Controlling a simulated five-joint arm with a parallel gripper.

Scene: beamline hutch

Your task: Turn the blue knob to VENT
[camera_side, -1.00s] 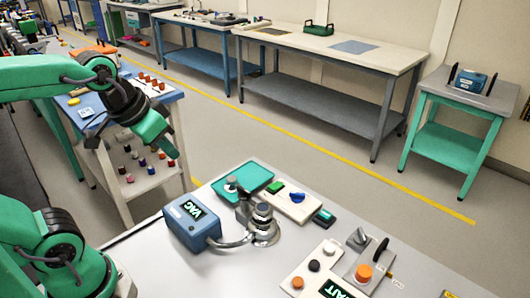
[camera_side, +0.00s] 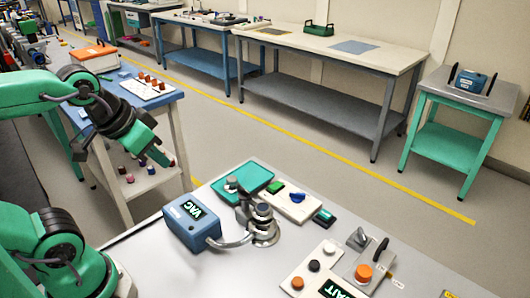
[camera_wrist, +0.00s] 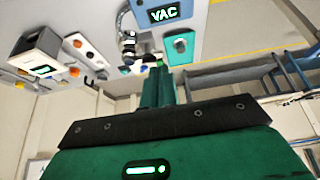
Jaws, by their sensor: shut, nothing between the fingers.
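The blue knob (camera_side: 298,197) sits on a small white panel (camera_side: 281,208) on the grey table, beside a green button (camera_side: 276,187). No VENT mark can be read, and I cannot tell the knob's setting. My gripper (camera_side: 168,161) is shut and empty. It is up in the air, tilted down to the right, left of the knob and well apart from it. In the wrist view my closed fingers (camera_wrist: 158,72) point towards the equipment, and the knob is too small there to tell surely.
A panel with an orange knob (camera_side: 363,271) is at front right. A side table (camera_side: 150,100) stands behind my gripper.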

